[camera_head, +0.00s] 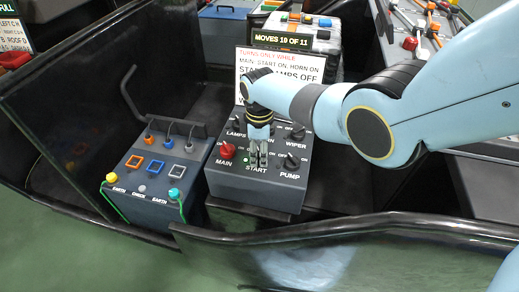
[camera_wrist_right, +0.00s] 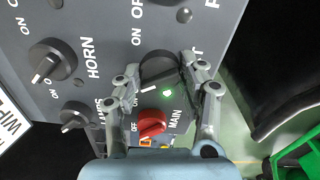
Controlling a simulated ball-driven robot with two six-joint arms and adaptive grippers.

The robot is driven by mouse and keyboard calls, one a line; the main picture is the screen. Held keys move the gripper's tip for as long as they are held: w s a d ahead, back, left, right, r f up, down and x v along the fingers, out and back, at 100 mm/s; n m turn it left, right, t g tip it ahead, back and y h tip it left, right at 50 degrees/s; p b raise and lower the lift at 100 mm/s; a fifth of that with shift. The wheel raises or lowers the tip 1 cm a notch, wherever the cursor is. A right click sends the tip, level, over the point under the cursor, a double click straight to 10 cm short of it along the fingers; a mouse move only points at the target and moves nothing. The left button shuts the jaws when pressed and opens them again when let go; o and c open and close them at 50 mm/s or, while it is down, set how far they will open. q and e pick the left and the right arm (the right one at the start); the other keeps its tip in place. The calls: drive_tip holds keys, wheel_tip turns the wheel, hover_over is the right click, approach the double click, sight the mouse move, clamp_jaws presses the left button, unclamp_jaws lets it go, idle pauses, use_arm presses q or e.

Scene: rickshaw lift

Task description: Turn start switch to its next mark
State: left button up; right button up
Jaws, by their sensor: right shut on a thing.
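My right gripper (camera_head: 258,156) reaches down over the START switch on the grey switch panel (camera_head: 230,187). In the right wrist view my right gripper (camera_wrist_right: 161,66) has its fingers on either side of the dark round START switch (camera_wrist_right: 160,70), shut on it. A white line shows at the knob's edge, and a small green light (camera_wrist_right: 167,93) glows beside it. The red MAIN switch (camera_wrist_right: 151,123) is close by; it also shows in the head view (camera_head: 227,151). In the head view the fingers hide most of the START switch. My left gripper is out of view.
A partly hidden rule sign (camera_head: 283,66) stands behind. A "MOVES 10 OF 11" sign (camera_head: 282,39) is above. A second box (camera_head: 150,177) stands left.

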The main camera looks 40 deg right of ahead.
sight(259, 152)
drive_tip(key=shift+n, duration=1.1)
drive_tip(key=shift+a, duration=0.1)
drive_tip(key=o, duration=1.2)
drive_tip(key=shift+r, duration=6)
